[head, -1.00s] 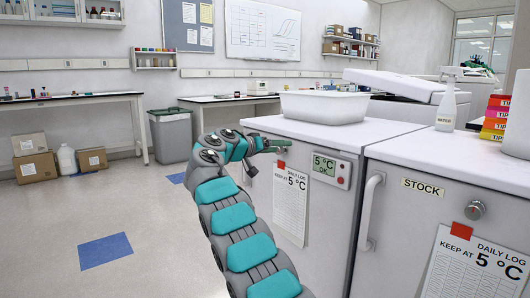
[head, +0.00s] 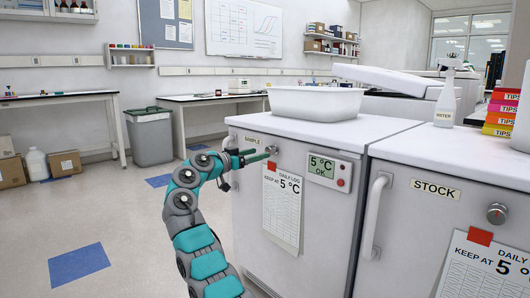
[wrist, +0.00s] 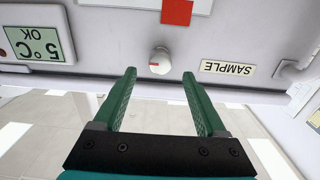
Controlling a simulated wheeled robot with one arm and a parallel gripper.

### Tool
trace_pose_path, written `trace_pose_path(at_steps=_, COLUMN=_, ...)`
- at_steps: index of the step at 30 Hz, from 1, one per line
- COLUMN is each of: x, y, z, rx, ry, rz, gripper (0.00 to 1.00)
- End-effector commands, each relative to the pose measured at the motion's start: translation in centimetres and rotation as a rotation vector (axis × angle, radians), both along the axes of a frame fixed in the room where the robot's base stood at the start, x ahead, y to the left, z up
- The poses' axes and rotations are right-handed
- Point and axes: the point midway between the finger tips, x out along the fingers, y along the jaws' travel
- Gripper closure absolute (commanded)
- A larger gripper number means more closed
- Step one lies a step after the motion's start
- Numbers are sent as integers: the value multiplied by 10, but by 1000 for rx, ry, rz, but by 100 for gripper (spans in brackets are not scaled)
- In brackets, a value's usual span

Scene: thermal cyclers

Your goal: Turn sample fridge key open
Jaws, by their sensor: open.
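The sample fridge (head: 330,215) is the white cabinet at the middle, with a SAMPLE label (head: 251,141) near its top left. Its key knob (head: 271,150) is small and round, beside that label. In the wrist view, which is upside down, the knob (wrist: 160,60) is pale with a short red mark, and the SAMPLE label (wrist: 228,68) is to its right. My gripper (head: 262,156) is at the fridge front. In the wrist view my gripper (wrist: 159,75) is open and empty, its green fingers pointing at the knob, which sits between and just beyond the tips.
A temperature display (head: 330,170) reads 5 °C OK. A daily log sheet (head: 283,208) hangs below the knob. The STOCK fridge (head: 430,160) stands to the right, its vertical handle (head: 375,215) sticking out. A white tub (head: 315,104) is on top.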

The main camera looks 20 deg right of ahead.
Motion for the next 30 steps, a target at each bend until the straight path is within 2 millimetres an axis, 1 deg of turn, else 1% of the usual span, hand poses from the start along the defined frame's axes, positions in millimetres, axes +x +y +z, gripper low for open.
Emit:
trace_pose_path(at_steps=1, x=2, y=-9, z=2, rx=-3, ry=3, rz=-3, gripper=26)
trace_pose_path(at_steps=3, x=6, y=-19, z=2, rx=-3, ry=2, rz=-2, gripper=26)
trace_pose_path(at_steps=9, x=15, y=-41, z=0, rx=-1, ry=5, rz=-2, gripper=26)
trace_pose_path(at_steps=13, x=17, y=-47, z=-1, rx=-1, ry=4, rz=-1, gripper=26)
trace_pose_path(at_steps=21, x=18, y=-48, z=-1, rx=-1, ry=3, rz=0, gripper=26)
trace_pose_path(at_steps=30, x=18, y=-48, z=-1, rx=-1, ry=2, rz=0, gripper=60)
